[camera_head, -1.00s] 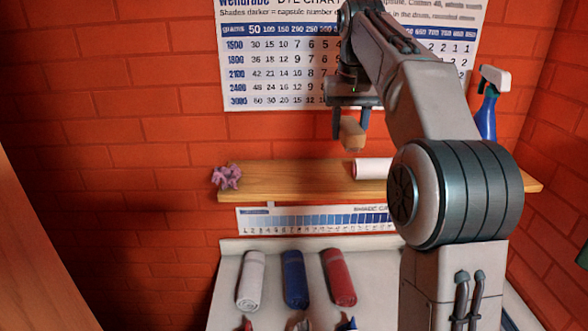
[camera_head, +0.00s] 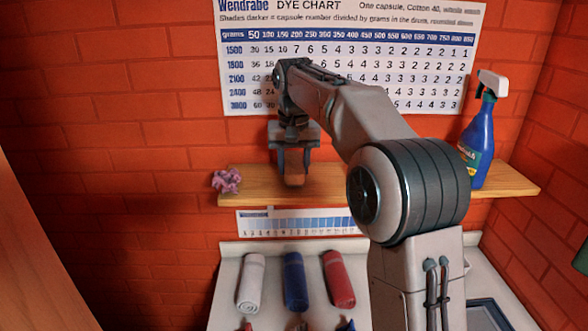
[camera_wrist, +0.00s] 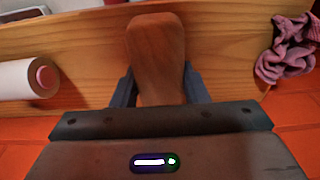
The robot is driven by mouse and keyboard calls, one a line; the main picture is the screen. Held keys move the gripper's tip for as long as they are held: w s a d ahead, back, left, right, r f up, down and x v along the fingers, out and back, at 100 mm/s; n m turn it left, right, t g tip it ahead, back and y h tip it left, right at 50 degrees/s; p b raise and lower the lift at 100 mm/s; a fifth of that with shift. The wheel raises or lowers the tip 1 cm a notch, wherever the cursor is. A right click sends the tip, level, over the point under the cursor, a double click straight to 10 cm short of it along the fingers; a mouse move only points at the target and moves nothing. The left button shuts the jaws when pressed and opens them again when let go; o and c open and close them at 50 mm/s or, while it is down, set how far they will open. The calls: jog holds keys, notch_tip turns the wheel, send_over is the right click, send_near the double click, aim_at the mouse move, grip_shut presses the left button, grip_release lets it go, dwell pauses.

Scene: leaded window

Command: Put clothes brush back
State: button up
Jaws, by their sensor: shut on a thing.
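The clothes brush (camera_head: 294,168) shows as a brown wooden block held at the shelf, left of its middle. It also shows in the wrist view (camera_wrist: 156,55), between the two fingers and against the shelf's wood. My gripper (camera_head: 294,160) is shut on it. In the wrist view the gripper's fingers (camera_wrist: 158,88) press on both sides of the brush. The wooden shelf (camera_head: 345,185) runs along the brick wall below the dye chart. I cannot tell whether the brush touches the shelf. Its underside is hidden.
A crumpled purple cloth (camera_head: 226,181) lies at the shelf's left end. A blue spray bottle (camera_head: 478,145) stands at its right. A white roll (camera_wrist: 25,80) lies on the shelf in the wrist view. Several rolled towels (camera_head: 293,281) lie on the white surface below.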

aim_at(295, 165)
jog(key=shift+f, duration=0.85)
jog(key=shift+f, duration=0.1)
jog(key=o, duration=1)
jog(key=r, duration=0.4)
jog(key=s+r, duration=0.1)
jog(key=r, duration=0.2)
jog(key=r+p, duration=0.1)
jog(key=r, duration=0.3)
jog(key=shift+s+r, duration=0.15)
jog(key=shift+r, duration=0.45)
jog(key=shift+s+d, duration=0.1)
